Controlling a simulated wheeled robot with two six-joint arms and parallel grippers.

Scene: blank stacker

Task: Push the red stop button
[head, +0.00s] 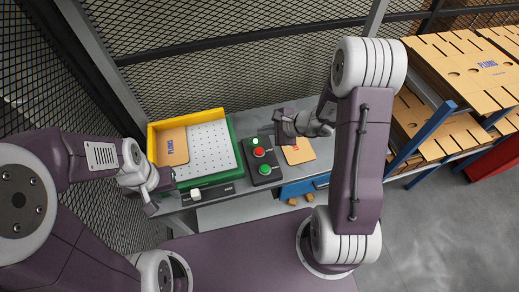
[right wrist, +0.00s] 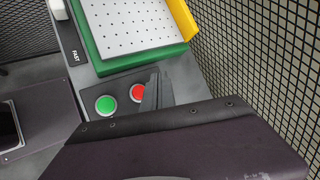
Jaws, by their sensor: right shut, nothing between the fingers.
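The red stop button (head: 259,152) sits on a dark control box (head: 249,161) on the bench, with a green button (head: 265,169) nearer to me. In the right wrist view the red button (right wrist: 137,92) is partly covered by my shut right gripper (right wrist: 152,92), with the green button (right wrist: 105,104) to its left. In the head view my right gripper (head: 278,128) is just right of the box and appears above bench level; contact with the button cannot be seen. My left gripper (head: 156,204) is at the bench's left front; its fingers are unclear.
A perforated white plate (head: 213,148) with yellow and green edges stands left of the box, with a wooden board (head: 173,147) on it. Another board (head: 299,151) lies to the right. Wire mesh closes the back. A rack of slotted panels (head: 455,65) stands right.

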